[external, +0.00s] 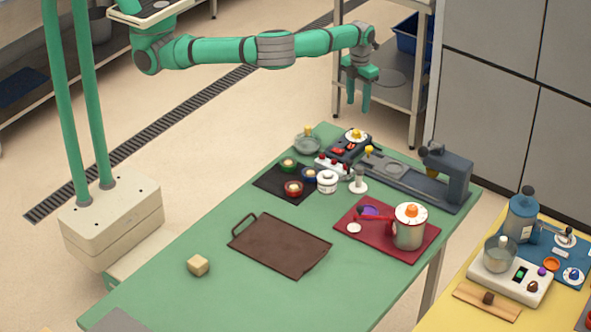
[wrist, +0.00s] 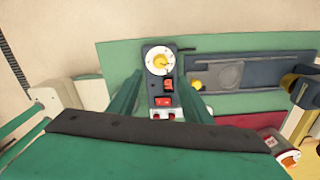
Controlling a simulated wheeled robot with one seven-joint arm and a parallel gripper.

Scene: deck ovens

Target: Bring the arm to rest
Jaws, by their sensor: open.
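My gripper (external: 358,100) hangs from my green arm, pointing down, above the far end of the green table (external: 190,295). Its two fingers are apart with nothing between them, and it touches nothing. My arm reaches out nearly level to the right from the column. In the wrist view, the gripper fingers (wrist: 155,97) frame a small dark device with a white dial (wrist: 160,60) and red switches on the table below.
A metal shelf (external: 385,100) stands behind my gripper. The table's near part is mostly clear.

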